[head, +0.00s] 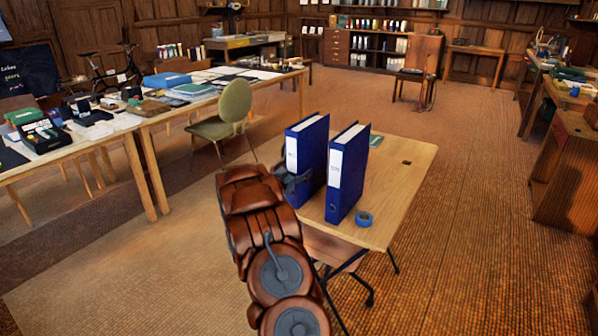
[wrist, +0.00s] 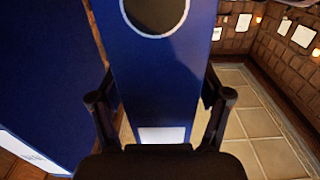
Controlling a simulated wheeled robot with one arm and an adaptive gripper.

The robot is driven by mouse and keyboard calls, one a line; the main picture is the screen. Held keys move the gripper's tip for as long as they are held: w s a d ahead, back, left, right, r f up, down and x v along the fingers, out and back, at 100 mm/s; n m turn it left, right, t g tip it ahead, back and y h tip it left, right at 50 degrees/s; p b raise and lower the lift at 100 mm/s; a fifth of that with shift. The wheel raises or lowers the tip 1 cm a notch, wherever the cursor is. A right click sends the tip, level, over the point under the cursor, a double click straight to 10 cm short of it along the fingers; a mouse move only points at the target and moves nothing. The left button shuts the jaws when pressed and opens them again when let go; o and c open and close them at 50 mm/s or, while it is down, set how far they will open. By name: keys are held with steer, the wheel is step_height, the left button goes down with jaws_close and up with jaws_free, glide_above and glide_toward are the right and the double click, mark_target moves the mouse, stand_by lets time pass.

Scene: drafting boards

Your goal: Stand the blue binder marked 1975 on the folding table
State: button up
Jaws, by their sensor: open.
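Two blue binders stand upright side by side on the wooden folding table (head: 405,165). Each has a white spine label whose marking is too small to read, so I cannot tell which is 1975. My gripper (head: 291,181) is at the spine of the left binder (head: 313,150). The right binder (head: 335,197) stands just to its right, apart from the gripper. In the wrist view, my open gripper (wrist: 160,98) has one finger on each side of a blue spine (wrist: 158,75) with a round hole and a white label. The other binder (wrist: 45,80) fills the left side.
A roll of blue tape (head: 364,219) lies near the right binder's foot. A green item (head: 376,141) lies behind it. A green chair (head: 228,112) and a cluttered long table (head: 145,118) stand to the left. Open floor lies right.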

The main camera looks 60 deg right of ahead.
steer(key=a, duration=1.1)
steer(key=shift+s+a+b, duration=0.25)
steer(key=shift+a+b, duration=0.05)
steer(key=shift+b, duration=0.05)
steer(key=w+a+r+n+t+y, duration=0.1)
steer(key=w+a+n+t+y, duration=0.25)
steer(key=w+a, duration=0.5)
steer(key=w+a+r+n+t+y, duration=0.1)
steer(key=w+a+n+t+y, duration=0.3)
steer(key=a, duration=0.7)
steer(key=s+a+n+t+y, duration=0.15)
steer(key=a+y, duration=0.25)
steer(key=a, duration=0.5)
steer(key=s+a+n+y, duration=0.15)
steer(key=a+y, duration=0.25)
steer(key=a, duration=0.5)
steer(key=s+a+n+g+y, duration=0.3)
steer(key=s+a+n+y, duration=0.1)
steer(key=s+a, duration=0.65)
steer(key=s+a+n+g+h, duration=0.1)
steer(key=s+g, duration=0.8)
steer(key=s, duration=2.3)
steer(key=shift+s+a+f+n, duration=0.25)
steer(key=shift+a+n, duration=0.4)
steer(key=shift+n, duration=0.4)
